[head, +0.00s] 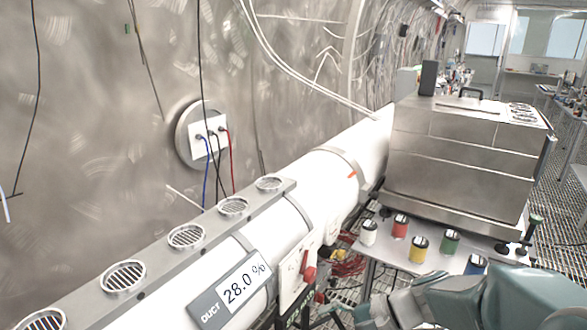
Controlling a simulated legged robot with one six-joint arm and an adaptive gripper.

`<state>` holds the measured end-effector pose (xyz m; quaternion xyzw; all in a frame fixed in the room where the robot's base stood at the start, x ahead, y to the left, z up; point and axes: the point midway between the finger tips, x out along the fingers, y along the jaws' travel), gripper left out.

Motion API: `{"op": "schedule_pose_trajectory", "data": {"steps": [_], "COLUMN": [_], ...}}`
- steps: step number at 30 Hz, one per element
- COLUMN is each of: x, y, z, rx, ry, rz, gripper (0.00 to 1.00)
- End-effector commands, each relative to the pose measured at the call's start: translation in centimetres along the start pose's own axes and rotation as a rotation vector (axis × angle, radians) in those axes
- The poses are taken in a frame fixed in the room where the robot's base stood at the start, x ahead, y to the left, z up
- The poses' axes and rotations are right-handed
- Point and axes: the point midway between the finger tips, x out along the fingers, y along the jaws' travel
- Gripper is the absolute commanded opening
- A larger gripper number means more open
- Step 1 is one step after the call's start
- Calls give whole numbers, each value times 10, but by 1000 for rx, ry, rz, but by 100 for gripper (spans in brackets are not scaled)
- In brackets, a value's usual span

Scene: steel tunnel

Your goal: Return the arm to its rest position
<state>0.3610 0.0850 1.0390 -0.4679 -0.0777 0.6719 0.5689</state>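My arm (520,297), teal and grey, lies low across the bottom right corner of the head view. Its end points left, toward the white duct. My gripper (338,317) is only partly in view at the bottom edge, small and cut off, beside the duct's lower right side. I cannot tell whether its fingers are open or shut, and no held object shows.
A steel machine (455,165) stands behind a small table with several coloured jars (419,248). Grated floor lies at right.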

Motion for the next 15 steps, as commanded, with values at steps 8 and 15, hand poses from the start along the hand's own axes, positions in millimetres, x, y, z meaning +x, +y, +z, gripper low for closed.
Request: {"op": "schedule_pose_trajectory", "data": {"steps": [8,15], "x": [-18,-43], "y": [29,50], "z": [38,56], "rx": [-272,-509], "ry": [159,325], "rz": [261,460], "gripper": [95,95]}}
